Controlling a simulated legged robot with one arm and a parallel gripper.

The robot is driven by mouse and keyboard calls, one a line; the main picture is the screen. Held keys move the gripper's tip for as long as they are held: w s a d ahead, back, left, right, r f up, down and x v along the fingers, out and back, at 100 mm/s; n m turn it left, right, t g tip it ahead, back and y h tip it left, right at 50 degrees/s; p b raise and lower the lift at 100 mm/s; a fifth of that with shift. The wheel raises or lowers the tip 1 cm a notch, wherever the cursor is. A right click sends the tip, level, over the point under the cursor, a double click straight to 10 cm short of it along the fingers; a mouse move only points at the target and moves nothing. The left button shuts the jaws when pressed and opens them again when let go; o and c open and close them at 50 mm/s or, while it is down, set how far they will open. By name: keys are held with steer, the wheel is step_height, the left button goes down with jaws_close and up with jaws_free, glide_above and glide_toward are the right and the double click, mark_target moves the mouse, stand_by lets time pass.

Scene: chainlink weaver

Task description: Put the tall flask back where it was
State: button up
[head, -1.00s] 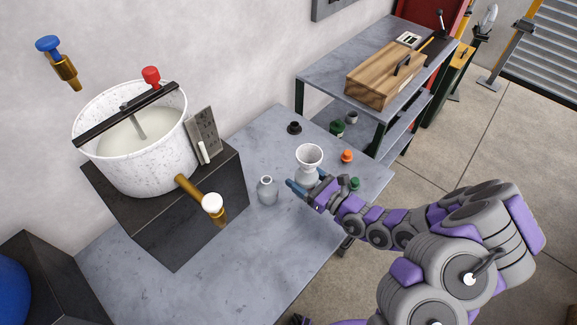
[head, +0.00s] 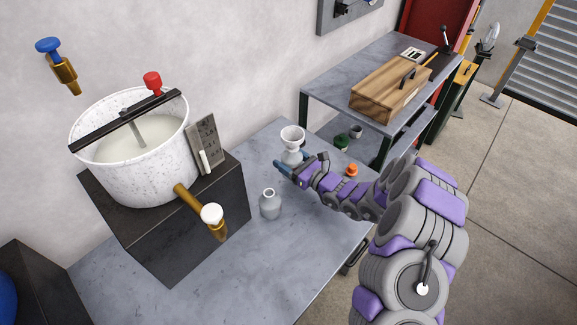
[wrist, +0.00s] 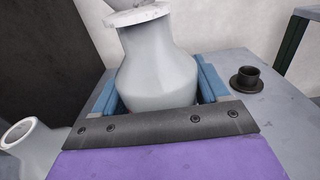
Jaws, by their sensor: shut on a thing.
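The tall flask (head: 292,156) is pale grey-white with a wide white cup-like top. It stands upright near the wall at the back of the grey table. My gripper (head: 289,164) reaches it from the right and is shut around its body. In the wrist view the flask (wrist: 155,75) sits between the two blue fingers (wrist: 158,88). The fingers and the dark palm bar hide its lower part. I cannot tell whether its base touches the table.
A small grey flask (head: 270,204) stands left of my gripper, also in the wrist view (wrist: 35,145). A black cap (wrist: 246,79) lies right of the flask. A speckled pot (head: 165,165) stands on a dark block (head: 175,250). The table front is clear.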

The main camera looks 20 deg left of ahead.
mark_target(289, 164)
steer(key=shift+w+a, duration=0.2)
steer(key=shift+w, duration=0.2)
step_height(289, 164, down, 4)
steer(key=shift+w+r+b, duration=0.1)
steer(key=shift+r+b, duration=0.05)
steer(key=shift+b, duration=0.55)
steer(key=shift+r, duration=0.1)
steer(key=o, duration=1.5)
steer(key=shift+c, duration=0.2)
steer(key=p+v, duration=0.2)
steer(key=v, duration=0.9)
steer(key=shift+s+d, duration=0.25)
steer(key=shift+d, duration=0.2)
